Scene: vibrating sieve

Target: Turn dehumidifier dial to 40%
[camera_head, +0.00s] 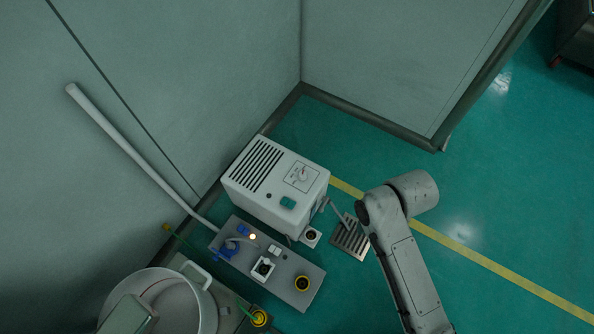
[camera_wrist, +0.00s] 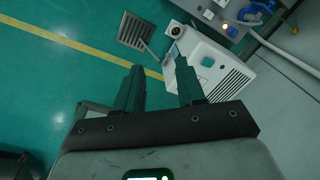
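The dehumidifier is a white box (camera_head: 255,205) on the floor in the head view, with a slotted vent and a green square on top. Its dial (camera_head: 302,175) is a small pale knob on a marked panel; the setting is too small to read. In the wrist view the dehumidifier (camera_wrist: 235,63) lies beyond my right-hand finger, which covers part of its top; I cannot make out the dial there. My gripper (camera_wrist: 159,68) is open, with nothing between its two dark fingers. The gripper itself is not visible in the head view.
A grey socket box (camera_head: 283,268) with plugs stands beside the dehumidifier. A white pot (camera_head: 208,305) is at lower left. A pale pipe (camera_head: 130,145) leans along the wall. A floor drain (camera_head: 350,238) lies to the right.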

